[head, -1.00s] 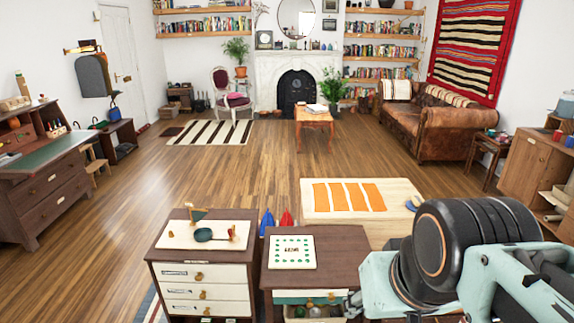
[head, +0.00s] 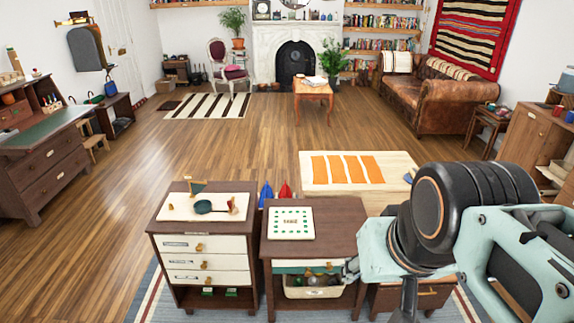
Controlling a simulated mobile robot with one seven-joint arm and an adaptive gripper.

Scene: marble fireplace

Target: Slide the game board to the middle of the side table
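The game board (head: 291,223) is a white square with green marks around its edge and dark lettering in the middle. It lies flat on the dark brown side table (head: 342,228), toward the left part of the top. Bare wood shows to its right and in front. My arm comes in from the right with a black joint and pale teal links. A small grey part at its left end (head: 352,271), perhaps part of my gripper, is beside the table's front right edge, apart from the board. I cannot make out the fingers or whether they are open.
A dresser (head: 205,232) with white drawers stands close on the left, bearing a white board with small items. Wood floor is open farther back.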

